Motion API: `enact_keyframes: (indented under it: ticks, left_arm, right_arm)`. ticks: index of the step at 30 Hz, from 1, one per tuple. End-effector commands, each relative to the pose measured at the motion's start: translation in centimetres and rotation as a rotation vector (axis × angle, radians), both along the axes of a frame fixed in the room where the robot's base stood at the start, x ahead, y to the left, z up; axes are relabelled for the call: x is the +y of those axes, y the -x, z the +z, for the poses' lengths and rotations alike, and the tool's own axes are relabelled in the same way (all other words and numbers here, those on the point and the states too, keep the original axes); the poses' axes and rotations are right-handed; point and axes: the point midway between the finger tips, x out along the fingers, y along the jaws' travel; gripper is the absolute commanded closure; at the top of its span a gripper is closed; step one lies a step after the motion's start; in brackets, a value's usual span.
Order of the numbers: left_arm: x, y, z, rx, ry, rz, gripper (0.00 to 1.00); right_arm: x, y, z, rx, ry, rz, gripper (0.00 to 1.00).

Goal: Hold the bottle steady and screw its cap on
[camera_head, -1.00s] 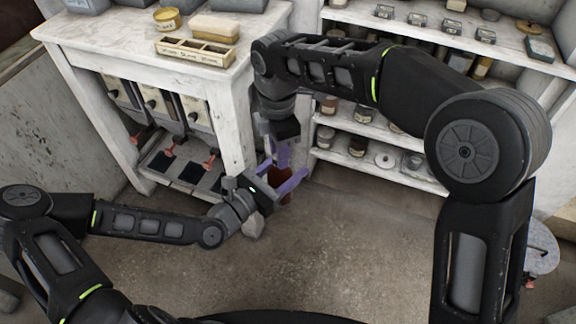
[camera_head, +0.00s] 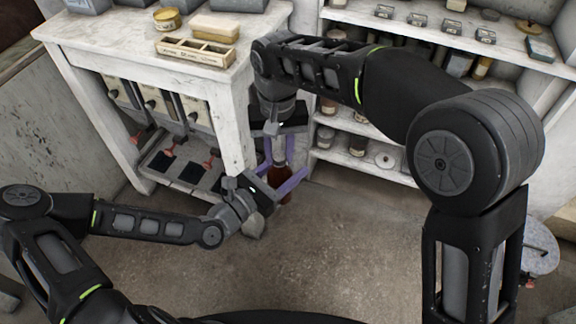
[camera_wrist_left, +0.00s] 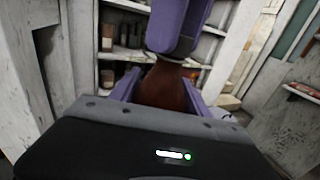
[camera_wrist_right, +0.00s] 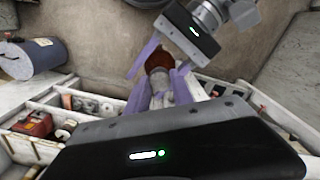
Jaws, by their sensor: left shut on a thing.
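The brown bottle (camera_head: 284,193) stands upright between the purple fingers of my left gripper (camera_head: 282,188), which is shut on it. It also shows in the left wrist view (camera_wrist_left: 165,88) and the right wrist view (camera_wrist_right: 161,58). My right gripper (camera_head: 279,152) points down over the bottle's top, its fingers apart on either side. A pale grey piece (camera_wrist_right: 161,88) lies between those fingers at the bottle's top; I cannot tell cap from neck. A right finger hides the top in the left wrist view.
A white bench (camera_head: 100,50) with a divided wooden tray (camera_head: 195,53) stands at the left. Shelves of jars (camera_head: 385,160) stand behind the grippers. A round grey stool (camera_head: 541,250) is at the right. The floor in front is clear.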

Motion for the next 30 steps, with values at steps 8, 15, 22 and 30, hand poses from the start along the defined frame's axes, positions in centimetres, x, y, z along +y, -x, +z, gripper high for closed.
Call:
enact_keyframes:
  ticks: [8, 15, 22, 30]
  left_arm:
    - [-0.1, 0.0, 0.1, -0.002, 0.001, -0.001, 1.00]
    - [0.0, 0.0, 0.1, -0.002, 0.001, -0.001, 1.00]
    - [0.0, 0.0, 0.1, -0.002, 0.001, -0.001, 1.00]
    - [0.0, 0.0, 0.1, -0.002, 0.001, -0.001, 1.00]
  right_arm:
    - [0.0, 0.0, 0.0, 0.000, 0.000, 0.002, 0.49]
    - [0.0, 0.0, 0.0, 0.000, 0.000, 0.003, 0.48]
    - [0.1, -0.1, 1.4, -0.002, -0.001, 0.003, 0.48]
    - [0.0, -0.1, 5.5, -0.002, -0.001, 0.003, 0.48]
